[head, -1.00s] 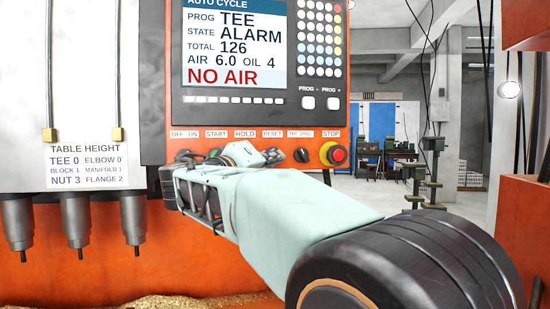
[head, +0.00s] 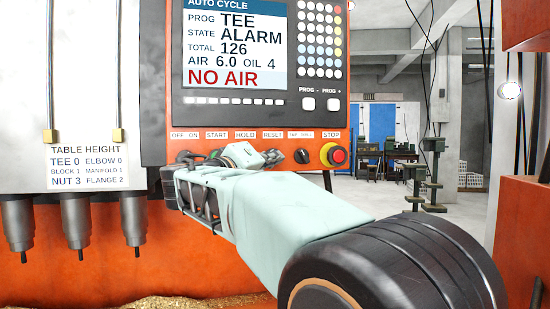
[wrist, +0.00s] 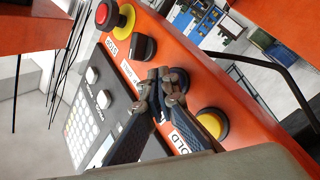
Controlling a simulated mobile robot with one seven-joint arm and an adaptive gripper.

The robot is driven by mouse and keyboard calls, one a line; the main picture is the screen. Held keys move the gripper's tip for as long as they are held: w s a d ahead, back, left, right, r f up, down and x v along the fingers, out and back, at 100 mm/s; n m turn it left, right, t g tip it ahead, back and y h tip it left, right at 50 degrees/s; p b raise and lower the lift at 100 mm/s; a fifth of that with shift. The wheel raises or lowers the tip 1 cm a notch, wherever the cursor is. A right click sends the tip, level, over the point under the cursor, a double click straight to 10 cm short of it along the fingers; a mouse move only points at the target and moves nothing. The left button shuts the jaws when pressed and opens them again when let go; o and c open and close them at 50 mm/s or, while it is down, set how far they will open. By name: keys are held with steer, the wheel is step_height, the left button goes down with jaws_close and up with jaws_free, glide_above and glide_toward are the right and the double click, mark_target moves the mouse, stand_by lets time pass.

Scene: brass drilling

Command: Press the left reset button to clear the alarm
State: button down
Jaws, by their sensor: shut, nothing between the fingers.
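The control panel's screen (head: 236,45) reads STATE ALARM and NO AIR in the head view. Under it, the RESET label (head: 272,134) sits between HOLD and TAP/DRILL; its button is hidden behind my gripper (head: 273,157) there. In the wrist view the blue reset button (wrist: 180,79) shows partly, behind the fingertips. My gripper (wrist: 168,84) is shut and empty, its tips in front of or at this button. I cannot tell whether they touch it. Only one reset button is seen.
The yellow hold button (wrist: 212,123) and the black selector knob (wrist: 143,47) flank the reset button closely. The red stop button (head: 337,155) on its yellow ring is farther right. Spindles (head: 75,222) hang at the left. An orange post (head: 515,200) stands at the right.

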steer(key=shift+w, duration=0.2)
steer(key=shift+s, duration=0.15)
stand_by(0.3)
steer(key=shift+s+d+b, duration=0.2)
steer(key=shift+s+b, duration=0.55)
steer(key=shift+b, duration=0.2)
steer(key=shift+s+d+b, duration=0.2)
steer(key=shift+s+b, duration=0.5)
steer(key=shift+s, duration=0.1)
steer(key=shift+s+d+b, duration=0.25)
steer(key=shift+s+b, duration=0.45)
steer(key=shift+s, duration=0.1)
steer(key=shift+s+d+b, duration=0.2)
steer(key=shift+s+b, duration=0.5)
steer(key=shift+s, duration=0.1)
